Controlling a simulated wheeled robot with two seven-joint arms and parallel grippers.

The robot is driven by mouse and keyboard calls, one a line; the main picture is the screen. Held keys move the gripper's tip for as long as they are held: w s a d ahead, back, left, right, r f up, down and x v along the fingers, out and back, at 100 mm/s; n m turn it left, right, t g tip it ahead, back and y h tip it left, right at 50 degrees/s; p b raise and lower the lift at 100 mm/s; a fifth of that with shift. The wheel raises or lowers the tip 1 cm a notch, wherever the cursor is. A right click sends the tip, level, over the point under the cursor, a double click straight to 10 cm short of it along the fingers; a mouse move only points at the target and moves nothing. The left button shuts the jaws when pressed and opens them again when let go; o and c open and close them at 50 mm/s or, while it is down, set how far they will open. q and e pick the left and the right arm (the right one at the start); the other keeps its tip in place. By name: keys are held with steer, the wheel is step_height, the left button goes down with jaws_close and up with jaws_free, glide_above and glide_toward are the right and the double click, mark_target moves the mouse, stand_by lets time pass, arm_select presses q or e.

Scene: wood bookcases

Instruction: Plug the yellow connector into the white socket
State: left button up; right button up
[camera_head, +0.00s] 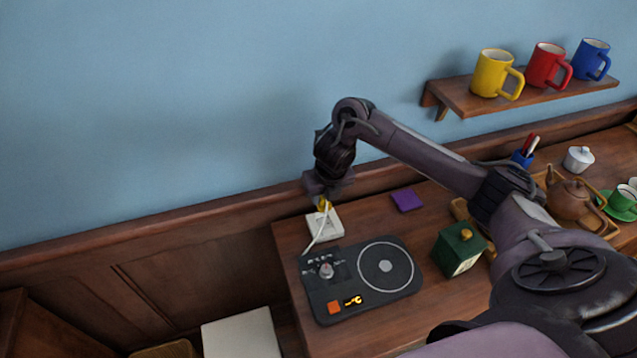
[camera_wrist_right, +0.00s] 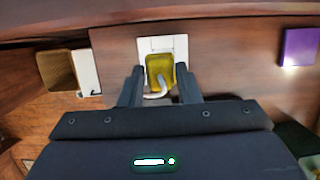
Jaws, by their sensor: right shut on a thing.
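The yellow connector (camera_wrist_right: 161,68) is between the fingers of my right gripper (camera_wrist_right: 160,85), which is shut on it; a pale cable bends out from it. In the head view the connector (camera_head: 324,203) shows just under my right gripper (camera_head: 322,195). The white socket (camera_head: 326,225) lies on the desk against the wall side, directly below the connector. In the wrist view the socket (camera_wrist_right: 163,44) shows behind and above the connector. I cannot tell whether the connector touches the socket or is inserted. My left gripper is not in view.
A black control panel (camera_head: 401,292) with a dial and round plate lies in front of the socket. A purple pad (camera_head: 407,200) and a green box (camera_head: 459,248) are to the right. A teapot (camera_head: 570,201) stands farther right. A shelf (camera_head: 526,97) holds mugs.

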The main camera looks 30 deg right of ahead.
mark_target(326, 210)
steer(key=shift+s+d+f, duration=0.15)
steer(key=shift+f, duration=0.15)
steer(key=shift+f+b, duration=2.55)
steer(key=shift+f, duration=0.35)
steer(key=shift+f+b, duration=0.4)
steer(key=shift+f, duration=0.15)
stand_by(0.4)
steer(key=o, duration=1)
steer(key=shift+o, duration=0.2)
steer(key=p+v, duration=0.3)
steer(key=v, duration=0.4)
steer(key=shift+r, duration=0.1)
steer(key=shift+s+r, duration=0.1)
steer(key=shift+r, duration=0.25)
